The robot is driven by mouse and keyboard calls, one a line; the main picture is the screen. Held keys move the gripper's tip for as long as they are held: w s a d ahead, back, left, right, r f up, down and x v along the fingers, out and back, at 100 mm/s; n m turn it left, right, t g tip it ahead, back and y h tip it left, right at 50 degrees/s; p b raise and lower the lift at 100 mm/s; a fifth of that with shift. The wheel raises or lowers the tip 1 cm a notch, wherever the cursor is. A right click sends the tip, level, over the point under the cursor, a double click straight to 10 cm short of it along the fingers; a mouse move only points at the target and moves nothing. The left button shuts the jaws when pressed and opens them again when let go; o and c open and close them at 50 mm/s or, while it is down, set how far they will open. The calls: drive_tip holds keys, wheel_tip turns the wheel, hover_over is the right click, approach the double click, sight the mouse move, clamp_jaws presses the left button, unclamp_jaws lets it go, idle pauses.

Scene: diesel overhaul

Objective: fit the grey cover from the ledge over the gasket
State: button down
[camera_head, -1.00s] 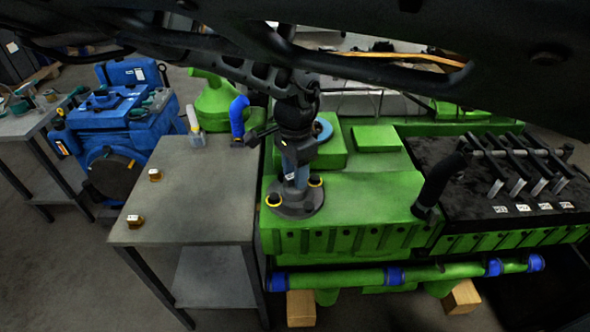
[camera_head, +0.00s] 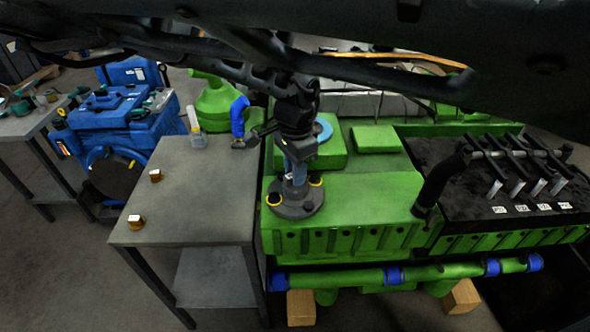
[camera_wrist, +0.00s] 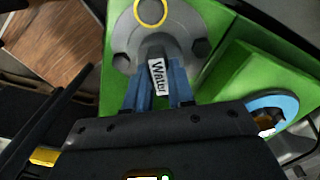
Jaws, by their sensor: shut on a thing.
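The grey cover (camera_head: 300,207) is a round flanged piece at the front left corner of the green engine top, with yellow rings on its rim. In the wrist view the cover (camera_wrist: 122,38) shows dark bolt heads and a yellow ring. My gripper (camera_head: 297,180) points down at it. In the wrist view my gripper (camera_wrist: 156,82) has its blue fingers shut on the cover's upright part, beside a label reading "Water". A blue ring, apparently the gasket (camera_head: 323,129), lies on a raised green block behind; the gasket also shows at right in the wrist view (camera_wrist: 287,101). Contact beneath the cover is unclear.
A grey table (camera_head: 200,190) with two small brass-coloured pieces stands left of the engine. A black hose (camera_head: 435,185) rises right of the cover. A low green block (camera_head: 375,138) lies right of the gasket.

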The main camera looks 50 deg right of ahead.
drive_tip(key=shift+r+p, duration=0.65)
drive_tip(key=shift+r, duration=0.1)
drive_tip(key=shift+r, duration=0.2)
drive_tip(key=shift+r+p, duration=1.35)
drive_tip(key=shift+p, duration=0.45)
